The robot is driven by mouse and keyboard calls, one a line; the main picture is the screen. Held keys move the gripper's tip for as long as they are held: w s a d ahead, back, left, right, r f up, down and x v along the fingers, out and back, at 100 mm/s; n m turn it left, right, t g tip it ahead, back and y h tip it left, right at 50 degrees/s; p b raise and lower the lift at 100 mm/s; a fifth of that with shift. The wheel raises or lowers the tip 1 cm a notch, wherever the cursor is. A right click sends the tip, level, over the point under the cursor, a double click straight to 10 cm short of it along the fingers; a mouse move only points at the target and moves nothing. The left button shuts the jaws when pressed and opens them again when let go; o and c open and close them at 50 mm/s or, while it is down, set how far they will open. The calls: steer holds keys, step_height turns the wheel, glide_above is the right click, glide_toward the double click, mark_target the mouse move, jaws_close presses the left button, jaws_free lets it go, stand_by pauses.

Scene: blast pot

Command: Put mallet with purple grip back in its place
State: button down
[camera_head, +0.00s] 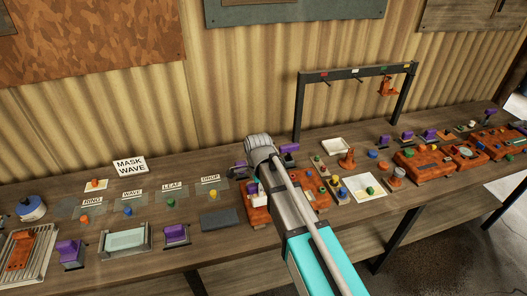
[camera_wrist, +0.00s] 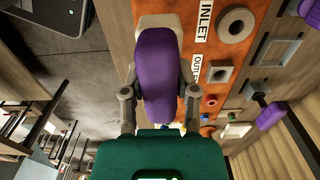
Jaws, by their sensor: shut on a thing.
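In the wrist view a purple grip (camera_wrist: 156,65) with a pale grey end piece (camera_wrist: 160,22) lies between the fingers of my gripper (camera_wrist: 160,98), which is shut on it. The grip points away from my palm, over an orange panel. I take it as the mallet; its head is not clearly shown. In the head view my arm's end (camera_head: 262,150) is over the middle of the bench and hides the fingers. A dark rack (camera_head: 357,72) with hooks and coloured tags stands at the back; an orange item (camera_head: 388,87) hangs at its right end.
Below my gripper is the orange panel (camera_wrist: 203,70) with INLET and OUTLET labels and round fittings. Another purple-ended item (camera_wrist: 271,115) is close at its right. The bench (camera_head: 225,255) carries several purple items, orange units (camera_head: 425,163), labelled cards and a glass tray (camera_head: 125,239).

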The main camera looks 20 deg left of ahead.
steer(key=shift+r+p, duration=1.75)
steer(key=shift+r, duration=0.35)
steer(key=shift+w, duration=0.1)
